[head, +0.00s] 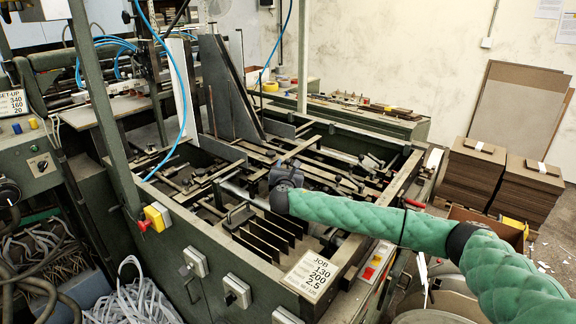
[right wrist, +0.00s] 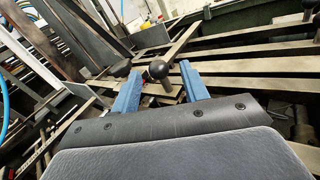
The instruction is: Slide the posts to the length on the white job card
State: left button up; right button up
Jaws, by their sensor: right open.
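The white job card (head: 311,275) lies on the front rim of the feeder and reads JOB, 130, 200 and 2.5. My right gripper (head: 284,172) is over the middle of the feeder bed, with the green-sleeved arm coming in from the right. In the right wrist view its two blue fingers (right wrist: 160,82) are open. A black ball knob (right wrist: 158,69) on a short stem shows between them; I cannot tell whether they touch it. Tall grey upright plates (head: 222,90) stand at the back of the bed. I cannot tell which parts are the posts. My left gripper is not in view.
Flat metal bars (right wrist: 235,68) run across the bed close to my fingers. A SET-UP card (head: 13,102) reading 340, 160 and 20 is on the left cabinet. Blue hoses hang at the left. Stacks of brown board (head: 472,175) stand at the right.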

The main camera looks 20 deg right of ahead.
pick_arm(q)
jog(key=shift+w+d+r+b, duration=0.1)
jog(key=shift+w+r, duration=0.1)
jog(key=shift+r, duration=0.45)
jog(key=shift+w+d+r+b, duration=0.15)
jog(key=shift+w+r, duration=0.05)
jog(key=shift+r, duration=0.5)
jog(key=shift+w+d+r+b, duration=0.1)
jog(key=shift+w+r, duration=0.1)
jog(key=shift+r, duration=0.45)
pick_arm(e)
jog(key=shift+v, duration=1.7)
